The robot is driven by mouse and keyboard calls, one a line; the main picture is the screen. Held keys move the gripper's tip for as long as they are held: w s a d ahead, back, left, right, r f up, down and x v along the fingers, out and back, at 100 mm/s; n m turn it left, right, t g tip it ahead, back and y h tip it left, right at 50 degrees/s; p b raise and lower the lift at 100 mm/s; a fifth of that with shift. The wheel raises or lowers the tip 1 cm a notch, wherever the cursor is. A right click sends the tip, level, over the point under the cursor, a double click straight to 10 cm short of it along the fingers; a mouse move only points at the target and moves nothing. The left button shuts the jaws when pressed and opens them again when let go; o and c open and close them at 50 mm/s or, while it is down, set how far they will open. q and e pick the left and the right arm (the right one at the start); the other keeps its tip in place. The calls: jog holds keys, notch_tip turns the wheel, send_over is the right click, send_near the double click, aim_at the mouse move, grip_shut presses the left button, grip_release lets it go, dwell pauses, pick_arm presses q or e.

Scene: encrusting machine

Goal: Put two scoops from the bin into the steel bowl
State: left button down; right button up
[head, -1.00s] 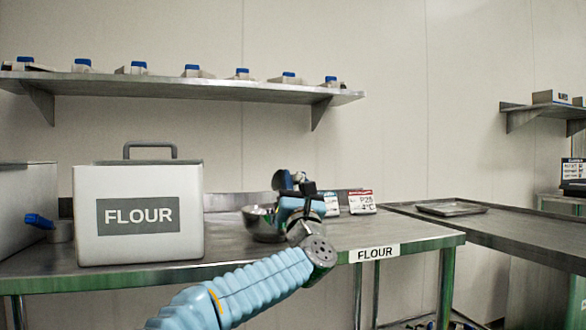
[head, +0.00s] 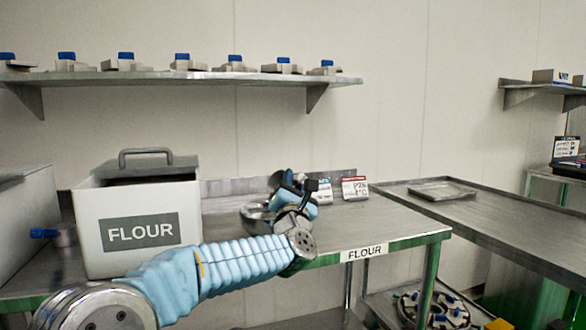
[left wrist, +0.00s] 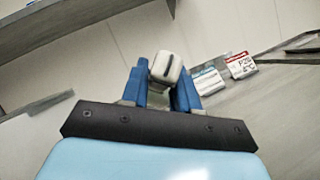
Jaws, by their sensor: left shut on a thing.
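The white bin (head: 90,222) labelled FLOUR stands on the steel table, with a grey handled lid (head: 150,164) at its top. A scoop (head: 64,236) with a blue handle lies left of the bin. The steel bowl (head: 253,219) stands right of the bin, partly hidden by my left gripper (head: 285,182). That gripper is at the bowl's right side in the picture. In the left wrist view its blue fingers (left wrist: 160,88) are shut on a white piece (left wrist: 166,68) with a dark slot. I cannot tell what it belongs to. My right gripper is not in view.
Two small label cards (head: 355,188) stand at the table's back edge. A shelf (head: 180,79) with several blue-topped items runs above. A second table (head: 480,215) with a flat tray (head: 441,190) is at the right.

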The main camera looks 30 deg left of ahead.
pick_arm(q)
jog(key=shift+w+d+r+m+g+h+p, duration=0.15)
jog(key=shift+r+m+g+h+p, duration=0.25)
jog(key=shift+r+m+h+p, duration=0.6)
jog(key=shift+w+f+m+g, duration=0.25)
jog(key=shift+f+m, duration=0.2)
jog(key=shift+m, duration=0.25)
jog(key=shift+w+d+m+g+h, duration=0.1)
jog(key=shift+w+m+g+h, duration=0.15)
jog(key=shift+m+g+h, duration=0.35)
jog(key=shift+w+d+r+m+g+h, duration=0.15)
jog(key=shift+r+m+g, duration=0.3)
jog(key=shift+r, duration=0.45)
jog(key=shift+w+a+r+m+g+h, duration=0.1)
jog(key=shift+r+m+g+h, duration=0.25)
jog(key=shift+r, duration=0.55)
jog(key=shift+w+d+r+m+g+h, duration=0.1)
jog(key=shift+r+m+g, duration=0.35)
jog(key=shift+r, duration=0.45)
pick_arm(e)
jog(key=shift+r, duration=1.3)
